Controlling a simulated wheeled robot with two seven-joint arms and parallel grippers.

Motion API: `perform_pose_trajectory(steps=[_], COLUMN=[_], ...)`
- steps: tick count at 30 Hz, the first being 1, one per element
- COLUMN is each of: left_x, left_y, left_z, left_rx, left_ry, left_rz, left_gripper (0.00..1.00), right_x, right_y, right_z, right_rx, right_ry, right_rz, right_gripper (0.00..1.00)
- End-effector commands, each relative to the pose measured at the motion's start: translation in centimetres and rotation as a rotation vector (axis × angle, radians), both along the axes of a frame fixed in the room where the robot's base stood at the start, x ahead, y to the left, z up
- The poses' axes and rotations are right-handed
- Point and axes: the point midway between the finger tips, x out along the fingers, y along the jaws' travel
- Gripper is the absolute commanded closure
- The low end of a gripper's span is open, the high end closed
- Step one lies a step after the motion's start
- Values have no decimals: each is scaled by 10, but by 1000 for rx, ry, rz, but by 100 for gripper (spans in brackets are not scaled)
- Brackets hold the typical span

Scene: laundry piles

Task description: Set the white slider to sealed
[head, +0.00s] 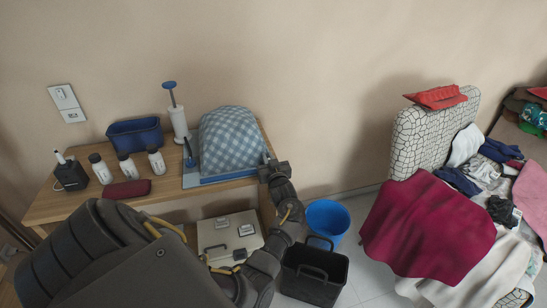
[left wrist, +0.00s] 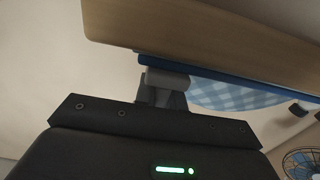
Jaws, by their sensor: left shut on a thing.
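A blue-checked bundle (head: 228,140) sits on a wooden table (head: 75,207), with a blue strip (head: 225,177) along its front edge. My left gripper (head: 267,163) is at the right end of this strip, by the table's right edge. It is shut on a small pale piece, seemingly the white slider, which shows in the left wrist view (left wrist: 168,80) under the blue strip (left wrist: 215,72). The fingers hide most of the slider, and I cannot read its setting. My right gripper is not in view.
A white pump (head: 179,122), a blue bin (head: 134,134), several bottles and a dark red pouch (head: 127,190) stand left of the bundle. A blue bucket (head: 327,218) and a black basket (head: 314,275) are on the floor. Clothes (head: 425,225) are heaped at right.

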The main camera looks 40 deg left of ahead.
Motion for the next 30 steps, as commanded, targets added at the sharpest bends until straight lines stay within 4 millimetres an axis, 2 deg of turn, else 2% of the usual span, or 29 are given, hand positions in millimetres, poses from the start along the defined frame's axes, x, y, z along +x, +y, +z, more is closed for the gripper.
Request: perform_pose_trajectory(steps=[14, 15, 19, 26, 30], left_x=[3, 3, 2, 1, -2], left_y=[3, 3, 3, 3, -4], left_z=[4, 4, 3, 2, 1], left_rx=[5, 5, 4, 3, 2], left_ry=[-5, -5, -5, -3, -2], left_rz=[7, 6, 7, 9, 8], left_gripper=[100, 84, 67, 66, 66], right_x=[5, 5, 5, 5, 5], right_y=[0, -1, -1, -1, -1], right_z=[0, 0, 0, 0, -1], right_rx=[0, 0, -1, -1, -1], right_ry=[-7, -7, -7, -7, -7], right_rz=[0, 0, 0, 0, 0], right_gripper=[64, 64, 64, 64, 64])
